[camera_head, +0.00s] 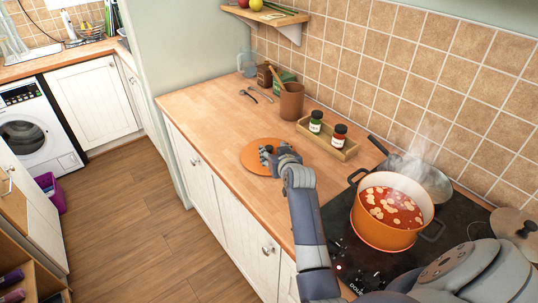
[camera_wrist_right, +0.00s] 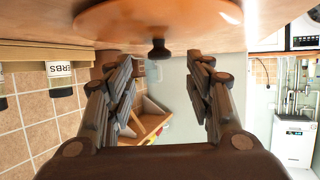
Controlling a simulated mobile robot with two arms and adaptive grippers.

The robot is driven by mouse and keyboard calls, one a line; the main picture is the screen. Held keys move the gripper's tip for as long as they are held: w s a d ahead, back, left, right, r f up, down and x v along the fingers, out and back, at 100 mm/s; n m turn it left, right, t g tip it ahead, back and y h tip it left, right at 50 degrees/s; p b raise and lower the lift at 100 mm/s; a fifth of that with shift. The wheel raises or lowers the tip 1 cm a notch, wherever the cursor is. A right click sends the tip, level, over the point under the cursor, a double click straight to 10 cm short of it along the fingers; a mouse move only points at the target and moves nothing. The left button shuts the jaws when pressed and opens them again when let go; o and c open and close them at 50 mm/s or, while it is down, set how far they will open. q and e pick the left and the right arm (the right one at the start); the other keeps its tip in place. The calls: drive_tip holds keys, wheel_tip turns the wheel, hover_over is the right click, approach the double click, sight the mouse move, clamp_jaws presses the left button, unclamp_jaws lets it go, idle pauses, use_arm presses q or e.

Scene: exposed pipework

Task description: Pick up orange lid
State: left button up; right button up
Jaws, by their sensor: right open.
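The orange lid (camera_head: 252,158) lies flat on the wooden counter (camera_head: 215,110), left of the stove. My right gripper (camera_head: 271,154) is over the lid and partly covers it in the head view. In the right wrist view, which is upside down, the lid (camera_wrist_right: 140,18) is at the top with its dark knob (camera_wrist_right: 159,48). The knob stands between and ahead of the two spread fingers of my right gripper (camera_wrist_right: 160,75), apart from both. That gripper is open and empty. My left gripper does not show.
A steaming orange pot (camera_head: 385,238) of red soup sits on the black stove (camera_head: 355,262), with a grey pan (camera_head: 427,178) behind it. A wooden tray (camera_head: 327,140) holds two jars. A brown utensil cup (camera_head: 291,102) stands farther back. The counter left of the lid is clear.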

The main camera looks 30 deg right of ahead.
sight(269, 146)
drive_tip(key=shift+p+x, duration=0.4)
drive_tip(key=shift+x, duration=1.8)
drive_tip(key=shift+s, duration=0.1)
clamp_jaws()
